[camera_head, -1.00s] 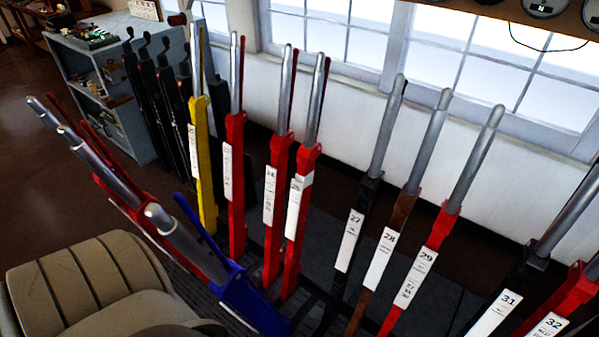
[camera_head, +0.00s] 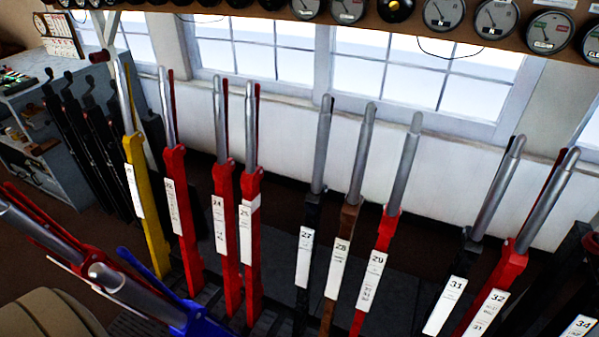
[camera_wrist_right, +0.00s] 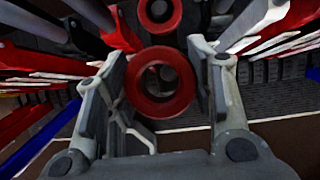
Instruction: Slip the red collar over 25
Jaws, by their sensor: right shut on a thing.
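The red collar (camera_wrist_right: 160,108) is a thick red ring in the right wrist view. My right gripper (camera_wrist_right: 160,82) is shut on it, with one grey finger on each side, and the ring's opening faces the camera. Lever 25 (camera_head: 250,230) stands upright in the head view, left of the middle. It has a red body, a white number plate and a bare silver handle (camera_head: 251,130). Neither gripper shows in the head view, so the collar's distance from lever 25 cannot be told there. My left gripper is in no view.
Red lever 24 (camera_head: 222,240) stands close on the left of lever 25. Black lever 27 (camera_head: 308,240) stands to the right across a gap. Levers 28 (camera_head: 343,235) and 29 (camera_head: 382,235) follow. A gauge shelf (camera_head: 400,18) runs above. A second red ring-like thing (camera_wrist_right: 160,27) shows beyond the collar.

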